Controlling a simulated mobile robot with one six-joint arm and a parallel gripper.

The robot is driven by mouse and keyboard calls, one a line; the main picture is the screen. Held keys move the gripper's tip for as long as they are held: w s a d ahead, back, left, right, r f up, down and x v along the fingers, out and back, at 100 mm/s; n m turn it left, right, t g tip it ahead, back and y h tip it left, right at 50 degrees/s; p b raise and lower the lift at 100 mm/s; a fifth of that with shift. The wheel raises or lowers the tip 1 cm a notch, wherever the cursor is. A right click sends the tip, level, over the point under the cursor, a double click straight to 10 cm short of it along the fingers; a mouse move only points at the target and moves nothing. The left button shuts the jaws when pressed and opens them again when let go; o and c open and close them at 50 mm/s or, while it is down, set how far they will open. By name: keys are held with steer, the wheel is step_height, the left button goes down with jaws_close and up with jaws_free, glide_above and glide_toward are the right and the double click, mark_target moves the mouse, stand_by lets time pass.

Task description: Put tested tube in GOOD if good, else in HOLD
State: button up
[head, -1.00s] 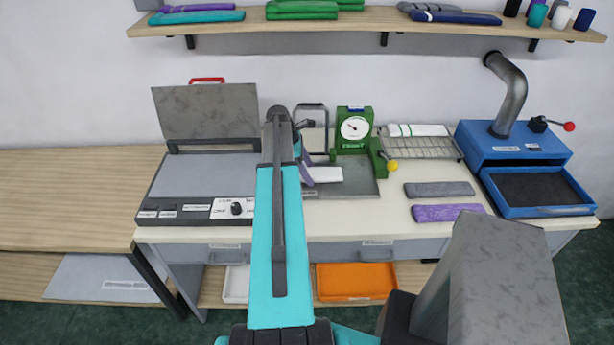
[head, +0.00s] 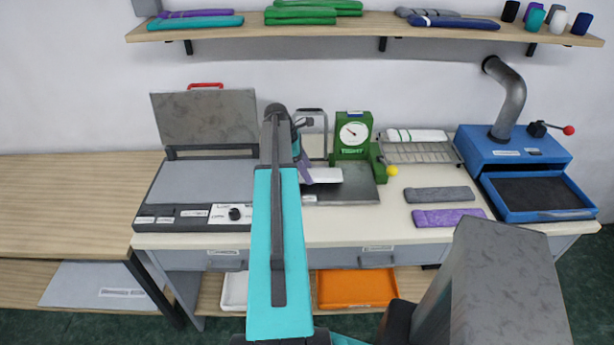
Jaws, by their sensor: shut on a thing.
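A pale, flat tube (head: 325,175) shows just right of my arm, over the grey plate (head: 350,192) of a green tester (head: 352,152) with a round dial. My gripper (head: 304,165) is at the tube's left end and is shut on it; my arm hides much of the grip. A purple-grey piece shows there, but I cannot tell what it is. The tester's label looks like TIGHT; the needle is too small to read surely. An open white tray (head: 233,291) and an orange tray (head: 356,290) are under the bench. I cannot read GOOD or HOLD on either.
A flat press (head: 205,180) with raised lid stands left. A wire rack (head: 420,153) holds a pale roll. Grey (head: 440,194) and purple (head: 449,217) tubes lie on the bench (head: 400,232). A blue machine (head: 520,155) stands right. A shelf (head: 350,27) runs above.

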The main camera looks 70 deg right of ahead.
steer(key=shift+r, duration=0.35)
steer(key=shift+s+a+r+b, duration=0.15)
steer(key=shift+s+a+b, duration=0.1)
steer(key=shift+a+b, duration=0.05)
steer(key=s+a+r+b, duration=0.1)
steer(key=s+a+b, duration=0.3)
steer(key=s+a, duration=0.6)
steer(key=shift+s+a+r, duration=0.3)
steer(key=shift+s+a, duration=0.1)
steer(key=shift+a, duration=0.05)
